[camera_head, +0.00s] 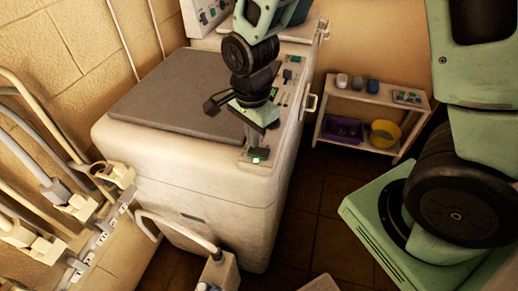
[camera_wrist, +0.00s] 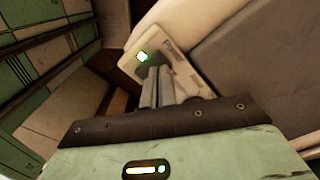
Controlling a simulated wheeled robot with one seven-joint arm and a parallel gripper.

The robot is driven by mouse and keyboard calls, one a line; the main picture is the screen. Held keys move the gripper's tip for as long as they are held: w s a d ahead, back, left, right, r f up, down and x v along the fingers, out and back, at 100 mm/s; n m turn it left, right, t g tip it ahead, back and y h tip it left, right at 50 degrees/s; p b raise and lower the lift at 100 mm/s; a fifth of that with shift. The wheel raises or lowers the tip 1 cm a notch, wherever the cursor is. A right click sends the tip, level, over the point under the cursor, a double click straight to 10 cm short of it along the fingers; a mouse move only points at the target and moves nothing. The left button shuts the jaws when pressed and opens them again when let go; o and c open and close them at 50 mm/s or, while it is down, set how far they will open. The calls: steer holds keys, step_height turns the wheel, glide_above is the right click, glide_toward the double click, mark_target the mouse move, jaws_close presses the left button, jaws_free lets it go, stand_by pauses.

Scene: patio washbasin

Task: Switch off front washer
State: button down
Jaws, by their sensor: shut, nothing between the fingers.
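The front washer (camera_head: 190,165) is a white machine with a grey lid (camera_head: 195,95), left of centre in the head view. Its control strip (camera_head: 287,92) runs along the top right edge. At the near end is a switch with a lit green light (camera_head: 256,160); the light also shows in the wrist view (camera_wrist: 143,57), on a pale labelled panel (camera_wrist: 178,72). My gripper (camera_head: 254,143) points down over this end of the strip. Its fingers (camera_wrist: 155,72) are together and empty, just beside the lit light. I cannot tell whether they touch the switch.
Another white machine (camera_head: 205,15) with a control panel stands behind. A white shelf (camera_head: 365,96) with a purple basket (camera_head: 343,130), a yellow bowl (camera_head: 385,134) and small containers stands at the back right. Pipes and valves (camera_head: 75,205) line the left wall. Tiled floor (camera_head: 325,205) is open right of the washer.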

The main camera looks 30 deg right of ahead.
steer(key=shift+f+b, duration=0.65)
steer(key=shift+f, duration=0.25)
stand_by(0.3)
steer(key=shift+r, duration=0.1)
step_height(320, 180, up, 7)
steer(key=p, duration=0.6)
stand_by(0.6)
steer(key=shift+s+a, duration=0.1)
steer(key=s+a+n+b, duration=0.3)
steer(key=s+n, duration=0.5)
steer(key=n, duration=0.3)
steer(key=s+a+r+n+b, duration=0.1)
steer(key=s+a+n+b, duration=0.2)
steer(key=s+n+b, duration=0.2)
steer(key=s+n, duration=0.3)
steer(key=n, duration=0.3)
steer(key=shift+n+y+b, duration=0.3)
steer(key=shift+n, duration=0.1)
